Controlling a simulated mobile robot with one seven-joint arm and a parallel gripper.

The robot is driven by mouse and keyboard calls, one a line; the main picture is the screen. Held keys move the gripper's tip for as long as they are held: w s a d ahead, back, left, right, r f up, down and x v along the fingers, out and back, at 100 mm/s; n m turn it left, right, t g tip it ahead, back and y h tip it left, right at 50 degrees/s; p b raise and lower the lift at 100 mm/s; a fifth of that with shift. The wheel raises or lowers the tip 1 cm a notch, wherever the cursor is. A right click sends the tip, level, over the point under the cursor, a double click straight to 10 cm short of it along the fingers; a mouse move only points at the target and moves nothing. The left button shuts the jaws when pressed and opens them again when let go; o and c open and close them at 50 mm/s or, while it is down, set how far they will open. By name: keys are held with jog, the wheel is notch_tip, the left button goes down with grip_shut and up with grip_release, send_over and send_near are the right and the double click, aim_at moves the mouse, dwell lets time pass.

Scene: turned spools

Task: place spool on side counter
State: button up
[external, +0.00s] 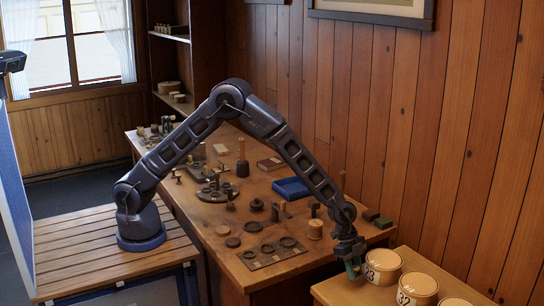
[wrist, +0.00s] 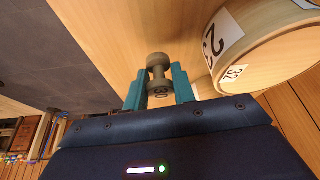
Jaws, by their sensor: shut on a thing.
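My gripper (external: 351,266) is at the lower right of the external view, at the left end of the side counter (external: 337,291). In the wrist view its teal fingers (wrist: 158,88) are shut on a small grey-brown spool (wrist: 158,62), one finger on each side of its waist. The spool has wide round ends and a dark mark low down. The pale wood of the side counter (wrist: 125,35) lies behind it. I cannot tell whether the spool touches the counter. In the external view the spool cannot be made out at the gripper.
A round labelled tub (external: 383,266) stands on the counter just right of my gripper; it is close in the wrist view too (wrist: 275,50). More tubs (external: 417,289) stand further right. The workbench (external: 205,235) holds several small parts and a blue tray (external: 291,188).

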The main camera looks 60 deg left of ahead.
aim_at(352, 288)
jog(key=shift+f, duration=2.25)
jog(key=shift+f, duration=0.15)
jog(key=o, duration=1)
